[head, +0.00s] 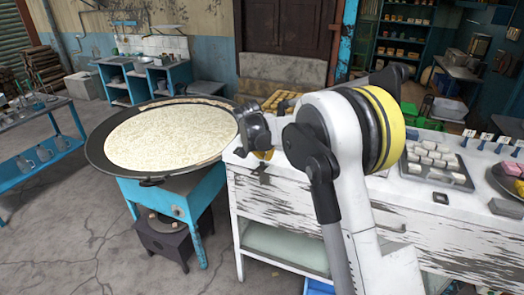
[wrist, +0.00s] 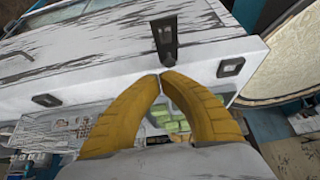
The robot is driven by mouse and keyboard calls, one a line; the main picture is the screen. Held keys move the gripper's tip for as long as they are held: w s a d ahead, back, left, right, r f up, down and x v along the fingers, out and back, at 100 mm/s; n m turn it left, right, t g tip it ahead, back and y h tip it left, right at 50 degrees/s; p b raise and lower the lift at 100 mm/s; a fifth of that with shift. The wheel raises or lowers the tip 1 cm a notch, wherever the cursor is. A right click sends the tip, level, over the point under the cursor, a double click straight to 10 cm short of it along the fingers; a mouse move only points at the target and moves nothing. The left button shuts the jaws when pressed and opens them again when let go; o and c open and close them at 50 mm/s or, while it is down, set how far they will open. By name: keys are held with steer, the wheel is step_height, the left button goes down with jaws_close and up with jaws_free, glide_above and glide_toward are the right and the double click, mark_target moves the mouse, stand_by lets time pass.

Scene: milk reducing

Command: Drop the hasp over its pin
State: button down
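A dark metal hasp (wrist: 165,42) shows in the wrist view at the edge of the white, worn counter (wrist: 90,70), just beyond my fingertips. A small dark fitting (wrist: 231,67) sits on the counter's front to the right of it. I cannot tell which part is the pin. My gripper (wrist: 160,75) has two curved yellow fingers whose tips meet in front of the hasp's end, with nothing seen between them. Whether they touch the hasp is unclear. In the head view the fingers are mostly hidden behind my wrist, at the counter's left end.
A wide round pan (head: 170,137) of pale milk stands on a blue stand, left of the counter. A tray of white pieces (head: 437,165) lies on the counter to the right. Another dark fitting (wrist: 46,100) is on the counter front. Floor at left front is open.

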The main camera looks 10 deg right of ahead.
mark_target(263, 169)
steer(key=shift+s+a+f, duration=0.15)
steer(key=shift+s+f, duration=0.05)
steer(key=shift+f, duration=0.85)
steer(key=shift+s+a+f, duration=0.1)
steer(key=shift+s+f, duration=0.05)
steer(key=shift+f, duration=0.85)
steer(key=shift+s+a+f+t+h+b, duration=0.3)
steer(key=shift+f+t+h+b, duration=0.4)
steer(key=shift+b, duration=1.05)
steer(key=shift+w+d+f+t+h+b, duration=0.15)
steer(key=shift+f+t+h+b, duration=0.9)
steer(key=shift+b, duration=1.8)
steer(key=shift+w+d+f+t+h+b, duration=0.1)
steer(key=shift+f+t+h+b, duration=0.45)
steer(key=shift+f+t+b, duration=1.6)
steer(key=shift+w+d+f+t+h+b, duration=0.15)
steer(key=shift+f+t+h+b, duration=0.5)
steer(key=shift+b, duration=2.9)
steer(key=shift+w+r, duration=0.1)
steer(key=shift+r, duration=0.05)
